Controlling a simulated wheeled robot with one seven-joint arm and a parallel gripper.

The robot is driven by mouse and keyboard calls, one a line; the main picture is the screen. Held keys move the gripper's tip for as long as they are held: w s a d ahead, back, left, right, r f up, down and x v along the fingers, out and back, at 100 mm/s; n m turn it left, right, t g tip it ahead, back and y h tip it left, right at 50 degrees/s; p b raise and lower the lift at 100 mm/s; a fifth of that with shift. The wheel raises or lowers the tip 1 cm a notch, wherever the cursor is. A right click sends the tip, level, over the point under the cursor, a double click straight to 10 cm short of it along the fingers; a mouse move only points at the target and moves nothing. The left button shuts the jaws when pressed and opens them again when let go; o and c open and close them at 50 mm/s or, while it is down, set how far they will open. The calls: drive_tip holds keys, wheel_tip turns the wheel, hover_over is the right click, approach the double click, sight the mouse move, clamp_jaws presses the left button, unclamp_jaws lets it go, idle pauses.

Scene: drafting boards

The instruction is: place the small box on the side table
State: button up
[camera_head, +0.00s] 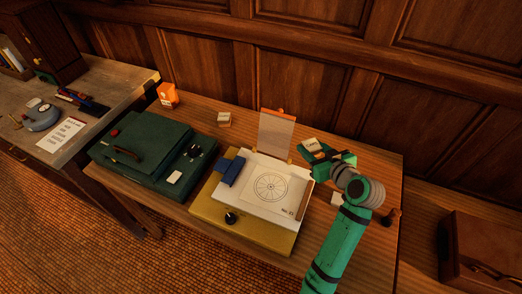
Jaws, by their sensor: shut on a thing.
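My gripper (318,154), at the end of the green arm, is at the right part of the central wooden table (376,156). It is shut on a small cream box (310,144) with a dark mark on top. The jaws hide part of this box. I cannot tell whether it is lifted or touches the table. A similar small pale box (224,119) stands at the table's back. A grey-topped desk (72,111) stands to the left; I cannot tell which surface is the side table.
A green case (140,160) and a yellow-based drafting board (222,205) with a blue block (231,171) fill much of the central table. An orange box (168,95) is back left. A brown case (485,250) is at right.

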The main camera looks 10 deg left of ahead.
drive_tip(key=w+f, duration=0.3)
drive_tip(key=w, duration=0.1)
drive_tip(key=w+a+f, duration=0.1)
drive_tip(key=w+f, duration=0.2)
drive_tip(key=w, duration=0.2)
drive_tip(key=w+f, duration=0.3)
drive_tip(key=w, duration=0.1)
drive_tip(key=shift+w+a+f, duration=0.1)
drive_tip(key=shift+w+a, duration=0.1)
drive_tip(key=shift+a, duration=0.05)
drive_tip(key=shift+w+f, duration=0.35)
drive_tip(key=shift+f, duration=1.5)
drive_tip(key=shift+f, duration=0.15)
drive_tip(key=shift+s+f, duration=0.1)
drive_tip(key=shift+f, duration=0.1)
